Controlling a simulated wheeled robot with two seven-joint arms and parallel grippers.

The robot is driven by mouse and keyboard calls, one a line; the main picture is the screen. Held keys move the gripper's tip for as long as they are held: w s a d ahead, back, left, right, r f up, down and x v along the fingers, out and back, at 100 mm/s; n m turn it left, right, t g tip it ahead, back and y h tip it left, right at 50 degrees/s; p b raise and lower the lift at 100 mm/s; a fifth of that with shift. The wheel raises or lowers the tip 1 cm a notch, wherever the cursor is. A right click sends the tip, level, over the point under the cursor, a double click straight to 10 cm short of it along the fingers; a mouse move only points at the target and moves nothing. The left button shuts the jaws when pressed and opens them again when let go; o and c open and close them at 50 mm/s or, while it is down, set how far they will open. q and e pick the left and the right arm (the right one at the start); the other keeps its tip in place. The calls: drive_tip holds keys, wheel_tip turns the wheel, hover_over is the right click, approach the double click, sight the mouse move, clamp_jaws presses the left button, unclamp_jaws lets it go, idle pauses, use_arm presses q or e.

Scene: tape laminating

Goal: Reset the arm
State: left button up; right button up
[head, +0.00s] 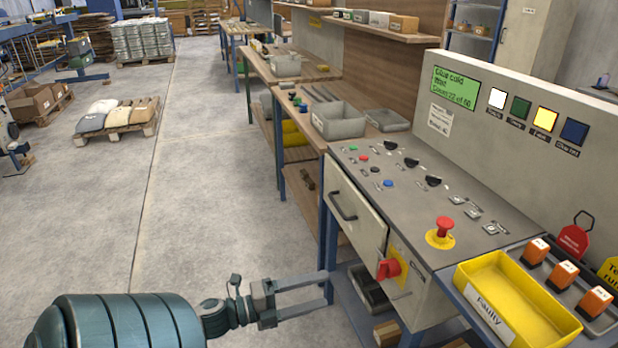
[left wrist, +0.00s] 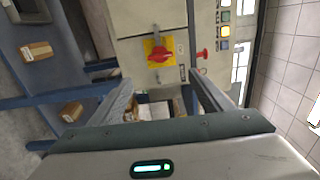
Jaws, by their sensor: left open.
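My left arm comes in from the bottom left in the head view. Its gripper (head: 303,296) is open and empty, in the air in front of the control cabinet (head: 420,300). In the left wrist view the open fingers (left wrist: 158,98) frame nothing held, with the cabinet beyond them. The red rotary switch (head: 388,269) on its yellow plate is on the cabinet front, to the right of the gripper and apart from it. It also shows in the left wrist view (left wrist: 159,54). My right gripper is not in view.
A red emergency button (head: 445,225) stands on the grey panel top (head: 400,205). A yellow "Faulty" tray (head: 480,272) and several orange-and-white blocks (head: 562,275) sit at the right. The screen (head: 455,88) reads "Glue cold". Open floor (head: 200,200) lies left of the benches.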

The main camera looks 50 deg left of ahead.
use_arm(q)
drive_tip(key=shift+s+a, duration=0.25)
drive_tip(key=shift+s, duration=0.35)
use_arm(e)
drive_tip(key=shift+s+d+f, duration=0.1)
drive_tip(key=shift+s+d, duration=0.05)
use_arm(q)
wheel_tip(320, 180, down, 26)
drive_tip(key=s+d+n+g+y, duration=0.25)
drive_tip(key=n+y, duration=0.45)
drive_tip(key=n, duration=0.6)
drive_tip(key=s+d+f+n+g, duration=0.3)
drive_tip(key=s+d+f+g, duration=0.1)
drive_tip(key=d+f, duration=0.6)
drive_tip(key=s+d+f+n+g+h, duration=0.1)
drive_tip(key=s+d+f+n+g, duration=0.3)
drive_tip(key=s+d+f, duration=0.3)
drive_tip(key=d+f+p, duration=0.1)
drive_tip(key=d+f, duration=0.3)
drive_tip(key=shift+s+g, duration=0.2)
drive_tip(key=shift+g, duration=0.15)
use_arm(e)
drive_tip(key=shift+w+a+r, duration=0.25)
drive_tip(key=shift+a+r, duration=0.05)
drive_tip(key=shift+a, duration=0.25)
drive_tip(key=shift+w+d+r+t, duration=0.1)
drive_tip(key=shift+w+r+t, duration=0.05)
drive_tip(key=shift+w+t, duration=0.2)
